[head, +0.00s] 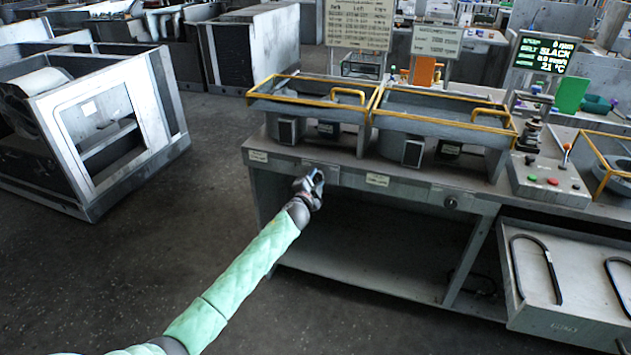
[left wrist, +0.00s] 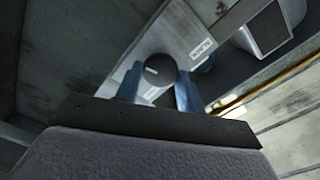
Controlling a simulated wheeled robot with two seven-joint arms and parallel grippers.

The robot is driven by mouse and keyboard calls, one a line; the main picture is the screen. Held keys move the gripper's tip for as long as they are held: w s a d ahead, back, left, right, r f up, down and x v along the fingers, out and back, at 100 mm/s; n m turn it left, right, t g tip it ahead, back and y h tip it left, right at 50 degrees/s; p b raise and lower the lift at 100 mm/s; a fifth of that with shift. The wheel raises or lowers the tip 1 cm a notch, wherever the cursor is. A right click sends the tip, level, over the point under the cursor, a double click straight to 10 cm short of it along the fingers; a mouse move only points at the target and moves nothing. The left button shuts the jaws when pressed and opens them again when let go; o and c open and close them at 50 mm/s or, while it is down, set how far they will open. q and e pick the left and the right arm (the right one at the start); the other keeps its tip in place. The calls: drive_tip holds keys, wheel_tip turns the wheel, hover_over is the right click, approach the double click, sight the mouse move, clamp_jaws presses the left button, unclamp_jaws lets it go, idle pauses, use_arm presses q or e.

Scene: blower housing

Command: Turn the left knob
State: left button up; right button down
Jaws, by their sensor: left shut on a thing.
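The left knob is a dark round knob (left wrist: 160,70) with a pale mark, seen in the left wrist view on the bench's front panel. My left gripper (left wrist: 158,88) has its two blue-grey fingers on either side of this knob and is shut on it. In the head view my left gripper (head: 312,184) is at the front edge of the bench, on its left part, and hides the knob. Another dark knob (head: 450,203) sits farther right on the same front panel. My right gripper is not in view.
The bench (head: 370,255) carries yellow-railed trays (head: 315,95). A control box (head: 548,182) with buttons and a lever stands at right. An open metal housing (head: 95,130) stands at left. The floor in front is clear.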

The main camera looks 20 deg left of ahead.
use_arm(q)
drive_tip(key=shift+m, duration=1.1)
drive_tip(key=shift+f+m, duration=0.1)
drive_tip(key=shift+m, duration=0.2)
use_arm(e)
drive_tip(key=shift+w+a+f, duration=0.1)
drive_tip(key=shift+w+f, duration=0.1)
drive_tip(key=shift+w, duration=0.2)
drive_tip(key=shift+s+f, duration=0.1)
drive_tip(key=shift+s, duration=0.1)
use_arm(q)
drive_tip(key=o, duration=0.8)
drive_tip(key=shift+o, duration=0.8)
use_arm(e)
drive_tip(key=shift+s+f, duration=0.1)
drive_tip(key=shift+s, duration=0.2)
